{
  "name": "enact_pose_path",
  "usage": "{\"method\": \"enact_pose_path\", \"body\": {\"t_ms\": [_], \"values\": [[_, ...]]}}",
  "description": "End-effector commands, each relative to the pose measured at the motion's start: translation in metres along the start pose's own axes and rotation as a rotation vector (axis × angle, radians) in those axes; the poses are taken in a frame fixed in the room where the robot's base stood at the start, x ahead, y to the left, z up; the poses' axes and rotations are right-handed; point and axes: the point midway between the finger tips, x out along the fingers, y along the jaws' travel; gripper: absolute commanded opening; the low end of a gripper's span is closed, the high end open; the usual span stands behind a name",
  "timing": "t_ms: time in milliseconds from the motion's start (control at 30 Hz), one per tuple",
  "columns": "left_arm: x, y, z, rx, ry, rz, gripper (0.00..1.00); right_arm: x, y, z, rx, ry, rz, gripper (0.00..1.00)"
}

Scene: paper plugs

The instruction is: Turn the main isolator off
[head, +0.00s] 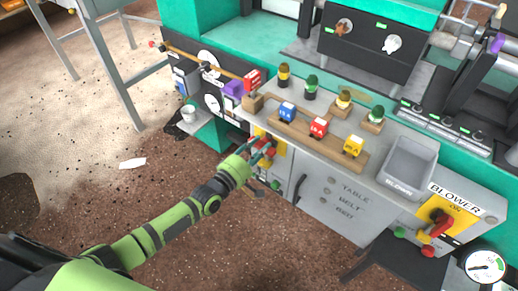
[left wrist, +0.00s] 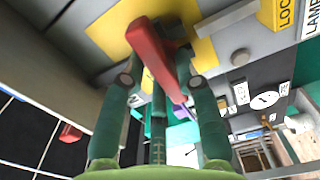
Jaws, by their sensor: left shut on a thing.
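A red rotary handle (head: 268,150) on a yellow plate (head: 279,158) is on the left end of the grey cabinet front in the head view; my gripper partly covers it. In the left wrist view the red handle (left wrist: 152,55) stands out from its yellow plate (left wrist: 108,32), between my fingers. My left gripper (head: 262,149) is shut on this handle; its fingers also show in the left wrist view (left wrist: 158,75). No label naming this switch is readable. A second red handle (head: 439,229) on a yellow plate is under the word BLOWER at the right. My right gripper is not in view.
Red and green buttons (head: 409,234) are by the blower switch. The cabinet top (head: 385,140) holds a wooden rack (head: 300,133) of coloured plugs and a grey tray (head: 409,167). A white cup (head: 188,113) stands left. The brown floor before the cabinet is mostly clear.

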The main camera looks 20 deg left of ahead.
Motion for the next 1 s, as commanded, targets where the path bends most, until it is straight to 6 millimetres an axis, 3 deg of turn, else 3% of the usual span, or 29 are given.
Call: {"method": "enact_pose_path", "body": {"t_ms": [33,233,700,733,767,800,1000], "values": [[0.0024,0.0069,-0.0105,-0.012,0.016,0.019,0.0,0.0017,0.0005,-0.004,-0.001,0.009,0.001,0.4],[0.0022,0.0061,-0.0113,-0.059,0.017,0.017,0.0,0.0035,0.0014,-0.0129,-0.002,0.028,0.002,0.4],[0.002,0.0055,-0.012,-0.077,0.018,0.015,0.0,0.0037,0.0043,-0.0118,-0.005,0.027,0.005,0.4],[0.002,0.0055,-0.012,-0.077,0.018,0.015,0.35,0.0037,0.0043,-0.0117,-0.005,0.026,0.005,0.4],[0.002,0.0054,-0.0119,-0.077,0.018,0.015,0.47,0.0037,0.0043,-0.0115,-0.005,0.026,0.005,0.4],[0.002,0.0054,-0.0119,-0.076,0.018,0.015,0.52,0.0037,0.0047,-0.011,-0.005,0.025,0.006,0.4],[0.0013,0.003,-0.0081,-0.076,0.013,0.009,0.52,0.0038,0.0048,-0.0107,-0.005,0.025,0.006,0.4]]}}
